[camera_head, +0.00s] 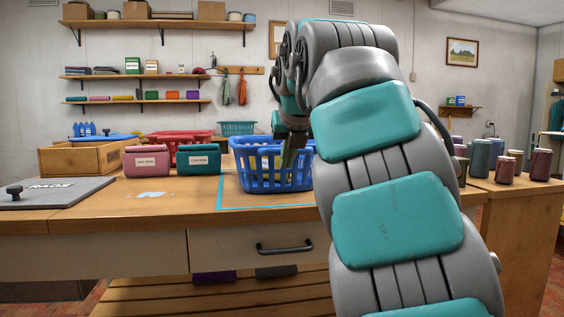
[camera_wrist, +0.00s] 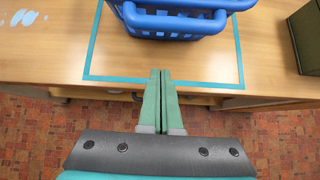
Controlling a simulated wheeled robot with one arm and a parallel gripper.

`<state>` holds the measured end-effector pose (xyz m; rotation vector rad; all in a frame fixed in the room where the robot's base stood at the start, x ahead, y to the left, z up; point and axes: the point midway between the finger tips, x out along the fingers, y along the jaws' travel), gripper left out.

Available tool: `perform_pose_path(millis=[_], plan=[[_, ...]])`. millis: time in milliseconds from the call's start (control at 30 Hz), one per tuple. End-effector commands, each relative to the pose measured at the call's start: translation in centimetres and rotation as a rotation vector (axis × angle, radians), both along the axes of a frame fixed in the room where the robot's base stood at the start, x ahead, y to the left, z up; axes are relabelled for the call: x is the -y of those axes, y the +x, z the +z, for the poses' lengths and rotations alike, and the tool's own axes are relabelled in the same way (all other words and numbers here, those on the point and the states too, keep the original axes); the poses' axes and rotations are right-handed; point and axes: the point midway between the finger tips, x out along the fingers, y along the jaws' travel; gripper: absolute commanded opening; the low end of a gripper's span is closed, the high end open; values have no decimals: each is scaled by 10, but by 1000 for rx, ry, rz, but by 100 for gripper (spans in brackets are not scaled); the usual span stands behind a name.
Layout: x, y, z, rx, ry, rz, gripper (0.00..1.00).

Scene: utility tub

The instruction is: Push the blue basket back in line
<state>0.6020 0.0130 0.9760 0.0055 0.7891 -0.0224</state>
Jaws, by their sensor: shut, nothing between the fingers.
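The blue basket (camera_head: 268,180) stands upright on the wooden counter inside a teal tape outline (camera_head: 262,207). In the wrist view the basket (camera_wrist: 172,24) is at the top, with bare wood between it and the outline's near edge (camera_wrist: 150,84). My gripper (camera_head: 290,155) shows in front of the basket in the head view, partly overlapping it. In the wrist view my gripper (camera_wrist: 161,74) has its green fingers together and empty, with the tips over the near tape line. The fingertips appear apart from the basket. My arm hides the basket's right end in the head view.
Left of the basket are a teal box (camera_head: 199,160), a pink box (camera_head: 147,161), a red basket (camera_head: 178,140) and a wooden crate (camera_head: 84,158). Several jars (camera_head: 505,168) stand on the right. A dark green box (camera_wrist: 308,40) is right of the outline. The counter before the basket is clear.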

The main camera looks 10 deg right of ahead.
Motion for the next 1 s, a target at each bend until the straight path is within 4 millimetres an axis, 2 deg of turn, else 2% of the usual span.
perform_pose_path(millis=[100,467,533,1000], plan=[[-1,17,-20,-4,4,3,0],[0,60,-61,0,4,3,0],[1,64,-56,4,3,3,0],[1,93,-56,3,2,2,0]])
